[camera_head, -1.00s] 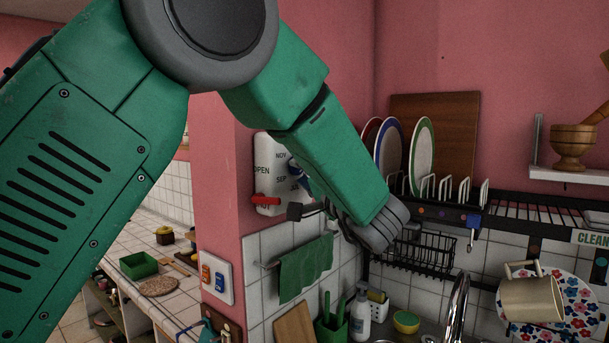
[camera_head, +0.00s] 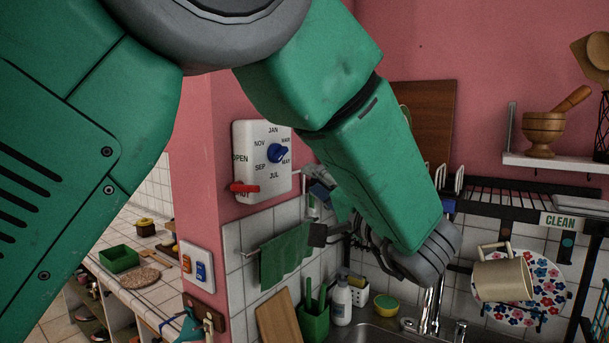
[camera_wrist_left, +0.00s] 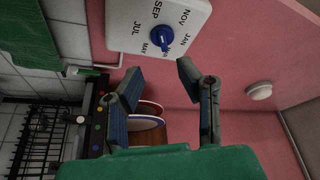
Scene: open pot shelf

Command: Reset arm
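My left arm is green and comes in from the left in the head view, bending down to a grey wrist above the sink. My left gripper (camera_head: 328,205) is partly hidden behind the forearm there. In the left wrist view, the left gripper (camera_wrist_left: 158,76) has its two blue-grey fingers spread apart with nothing between them. Beyond the fingers is a white month panel (camera_wrist_left: 175,25) with a blue dial (camera_wrist_left: 163,37). My right gripper is not in view.
The panel (camera_head: 246,140) hangs on the pink wall, with a red lever (camera_head: 244,188). A dish rack (camera_head: 505,192), sink (camera_head: 375,333), faucet (camera_head: 432,308) and beige mug (camera_head: 503,278) are to the right. A green towel (camera_head: 285,257) hangs below the panel. Plates (camera_wrist_left: 145,124) show beyond the fingers.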

